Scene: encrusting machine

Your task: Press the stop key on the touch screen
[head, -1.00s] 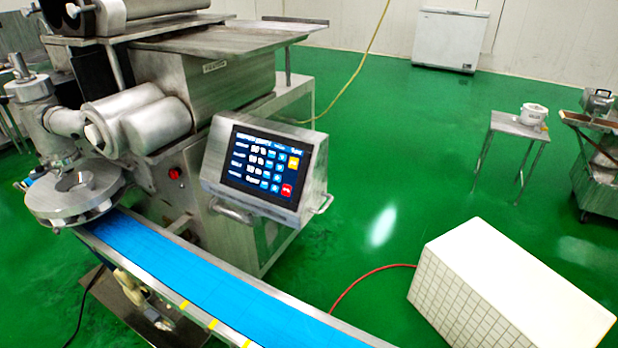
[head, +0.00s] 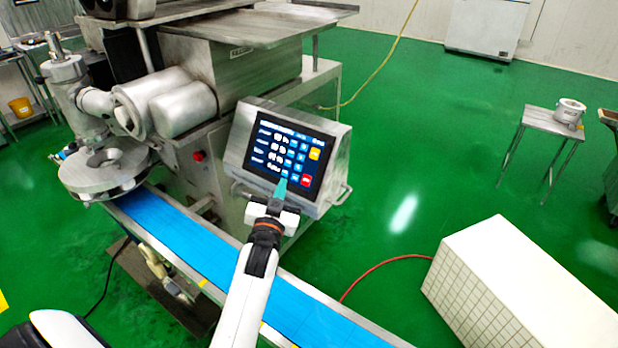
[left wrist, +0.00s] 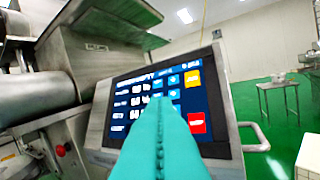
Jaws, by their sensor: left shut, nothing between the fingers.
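The touch screen (head: 288,156) sits in a tilted metal housing on the encrusting machine. It shows rows of white text and blue keys, a yellow key (head: 315,154) and, at its lower right, a red key (head: 306,181). In the left wrist view the red key (left wrist: 197,124) shows just right of the fingers. My left gripper (head: 281,186) is shut and empty, its teal fingertips in front of the screen's lower edge, left of the red key. I cannot tell whether they touch the screen. In the left wrist view the fingers (left wrist: 165,110) hide the screen's lower middle. My right gripper is not in view.
A blue conveyor belt (head: 185,235) runs below the screen. A metal handle (head: 344,195) sticks out at the housing's right. A white tiled block (head: 510,270) stands at the lower right. A small table (head: 550,120) stands farther back on open green floor.

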